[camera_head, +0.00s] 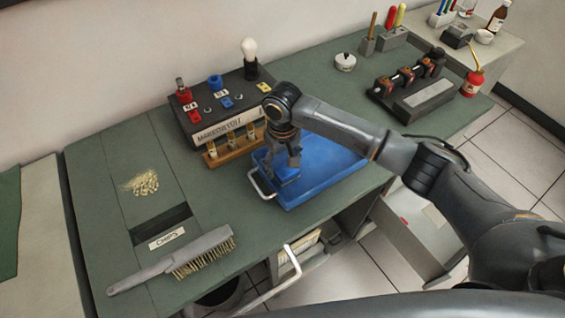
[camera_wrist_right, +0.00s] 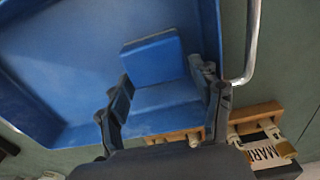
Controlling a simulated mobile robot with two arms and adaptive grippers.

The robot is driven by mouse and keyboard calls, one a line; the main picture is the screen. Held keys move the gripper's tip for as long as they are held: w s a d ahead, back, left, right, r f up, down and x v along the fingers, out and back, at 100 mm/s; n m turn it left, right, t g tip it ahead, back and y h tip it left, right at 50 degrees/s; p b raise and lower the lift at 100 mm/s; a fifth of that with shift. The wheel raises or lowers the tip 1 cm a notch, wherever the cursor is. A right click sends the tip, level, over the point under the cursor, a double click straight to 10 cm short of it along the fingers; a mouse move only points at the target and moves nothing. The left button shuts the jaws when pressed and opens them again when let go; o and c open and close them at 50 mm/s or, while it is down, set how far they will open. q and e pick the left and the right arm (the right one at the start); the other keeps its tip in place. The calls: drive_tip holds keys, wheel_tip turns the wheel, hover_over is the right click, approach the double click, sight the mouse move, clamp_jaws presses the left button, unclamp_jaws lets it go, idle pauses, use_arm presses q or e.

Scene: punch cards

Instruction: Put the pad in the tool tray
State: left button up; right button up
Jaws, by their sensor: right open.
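The blue tool tray (camera_head: 335,163) lies on the green bench right of the marking kit, with a metal handle at its left end. It also fills much of the wrist view (camera_wrist_right: 55,60). The pad, a small blue block (camera_wrist_right: 152,58), shows inside the tray's outline near the handle end. In the head view the pad (camera_head: 286,175) is partly hidden under my right gripper (camera_head: 284,158). In the wrist view my right gripper (camera_wrist_right: 160,78) is open, its fingers apart on either side of the pad's near end. Whether they touch it I cannot tell. My left gripper is not in view.
A wooden rack (camera_head: 235,148) stands close left of the tray, before the black marking kit (camera_head: 222,105). A brush (camera_head: 180,262) lies at the front left near the chips slot. A black fixture (camera_head: 410,82) stands at the right. Bench between tray and fixture is clear.

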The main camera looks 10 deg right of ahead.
wheel_tip(320, 180, up, 12)
drive_tip(key=b, duration=0.1)
drive_tip(key=shift+b, duration=0.3)
idle(0.4)
